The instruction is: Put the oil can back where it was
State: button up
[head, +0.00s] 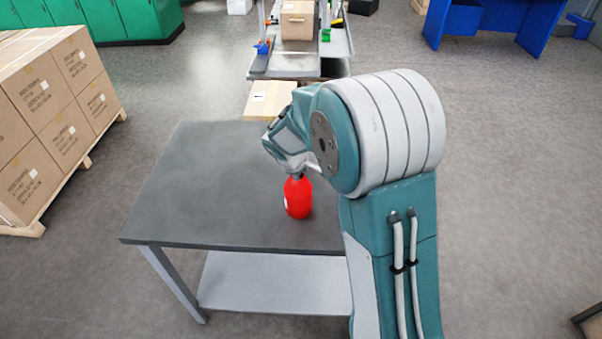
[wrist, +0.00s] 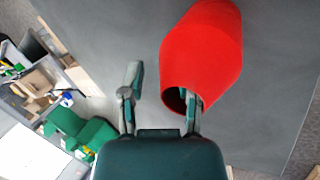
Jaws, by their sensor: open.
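The red oil can (head: 298,198) stands upright on the dark grey tabletop (head: 205,190), near its front right part. My gripper (head: 296,174) is just above the can's top, partly hidden by my arm. In the wrist view the red can (wrist: 203,45) fills the upper middle. There my open gripper (wrist: 163,86) has one finger clear to the left of the can. The other finger overlaps the can's near end, where a dark opening shows. I cannot tell whether that finger touches the can. The spout is not clearly visible.
Stacked cartons (head: 55,115) on a pallet stand left of the table. A flat carton (head: 270,100) lies beyond its far edge, before a bench (head: 285,65) with tools. A blue desk (head: 490,22) is at the back right. The table's left half is clear.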

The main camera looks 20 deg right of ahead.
jog(key=shift+r, duration=0.1)
jog(key=v, duration=1.1)
jog(key=s+r+m+y, duration=0.1)
jog(key=s+r+m, duration=0.1)
jog(key=s, duration=0.6)
jog(key=s+d+r+m+t+y, duration=0.1)
jog(key=s+r+m, duration=0.2)
jog(key=s, duration=0.6)
jog(key=s+d+r+m+t+y, duration=0.1)
jog(key=s+m, duration=0.3)
jog(key=s, duration=0.4)
jog(key=shift+s+r+m, duration=0.4)
jog(key=shift+r, duration=0.4)
